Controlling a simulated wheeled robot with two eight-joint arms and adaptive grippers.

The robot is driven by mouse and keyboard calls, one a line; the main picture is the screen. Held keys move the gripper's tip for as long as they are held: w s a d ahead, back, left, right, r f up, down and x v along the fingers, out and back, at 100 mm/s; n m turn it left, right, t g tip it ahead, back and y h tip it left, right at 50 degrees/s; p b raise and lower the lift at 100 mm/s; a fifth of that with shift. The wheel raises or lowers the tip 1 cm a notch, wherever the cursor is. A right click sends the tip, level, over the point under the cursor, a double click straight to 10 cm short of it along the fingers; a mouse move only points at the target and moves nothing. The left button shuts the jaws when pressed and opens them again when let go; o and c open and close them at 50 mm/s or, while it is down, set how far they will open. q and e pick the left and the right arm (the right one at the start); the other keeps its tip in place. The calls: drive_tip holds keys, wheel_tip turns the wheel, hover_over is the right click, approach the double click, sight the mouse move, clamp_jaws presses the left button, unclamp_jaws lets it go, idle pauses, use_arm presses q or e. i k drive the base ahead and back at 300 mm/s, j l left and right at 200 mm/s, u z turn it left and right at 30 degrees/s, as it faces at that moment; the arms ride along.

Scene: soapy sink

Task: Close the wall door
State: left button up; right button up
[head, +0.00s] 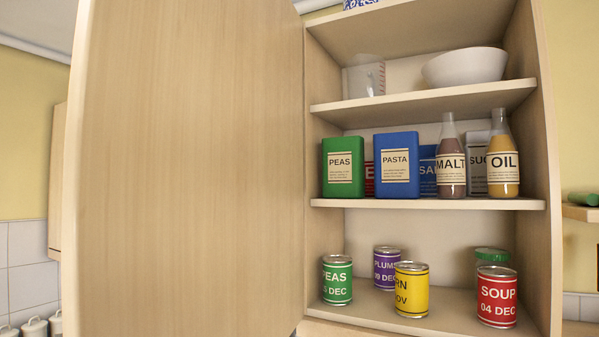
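The wall door (190,170) is a large pale wooden panel on the left half of the head view. It stands wide open, swung out from the left side of the wall cabinet (551,180). The cabinet's front is uncovered and its shelves show. Neither of my grippers is in the head view, and nothing is seen touching the door.
A small shelf (580,213) is at right. Canisters (35,327) stand lower left.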

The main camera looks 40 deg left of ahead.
sight(182, 205)
drive_tip(key=k+j+u, duration=0.2)
drive_tip(key=j, duration=0.55)
drive_tip(key=j+u, duration=0.25)
drive_tip(key=j, duration=0.5)
